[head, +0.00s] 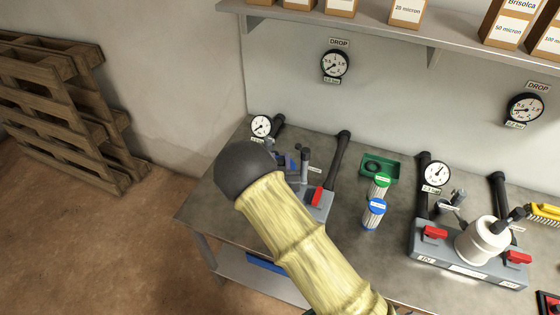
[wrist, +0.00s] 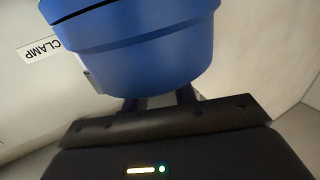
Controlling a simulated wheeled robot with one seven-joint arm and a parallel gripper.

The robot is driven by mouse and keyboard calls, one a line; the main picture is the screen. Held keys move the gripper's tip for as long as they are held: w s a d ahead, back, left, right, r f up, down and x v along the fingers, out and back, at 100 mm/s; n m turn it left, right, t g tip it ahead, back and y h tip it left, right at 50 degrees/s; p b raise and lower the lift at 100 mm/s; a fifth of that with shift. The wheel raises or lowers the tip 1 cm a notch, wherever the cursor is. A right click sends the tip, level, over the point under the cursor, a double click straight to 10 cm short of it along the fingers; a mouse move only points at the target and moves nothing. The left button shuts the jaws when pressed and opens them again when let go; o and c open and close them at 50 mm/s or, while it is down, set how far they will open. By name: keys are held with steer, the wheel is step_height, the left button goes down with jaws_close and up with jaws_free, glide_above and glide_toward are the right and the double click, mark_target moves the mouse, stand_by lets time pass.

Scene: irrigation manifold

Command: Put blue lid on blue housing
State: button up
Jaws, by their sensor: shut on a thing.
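In the wrist view a large blue round part with a stepped rim, which looks like the blue lid (wrist: 145,45), fills the top middle. My gripper (wrist: 160,102) is shut on it; the dark fingers reach up to its lower edge. In the head view my arm's dark rounded joint and yellow sleeve hide most of the gripper and the left manifold. Small blue patches show just right of that joint, but I cannot tell which part they belong to. I cannot make out the blue housing, or whether the lid touches anything.
A grey manifold base with a red valve handle (head: 316,196) shows right of my arm. Cartridges with green (head: 380,180) and blue (head: 376,206) ends stand mid-bench near a green tray (head: 381,160). A white housing (head: 482,241) sits on the right manifold. A shelf (head: 400,38) overhangs the bench.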

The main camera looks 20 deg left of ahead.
stand_by(0.3)
steer(key=o, duration=0.9)
steer(key=shift+w, duration=0.1)
steer(key=shift+o, duration=1.2)
steer(key=shift+d, duration=0.1)
steer(key=o, duration=0.5)
steer(key=shift+c, duration=0.2)
steer(key=shift+r+p, duration=1.75)
steer(key=shift+r, duration=1.75)
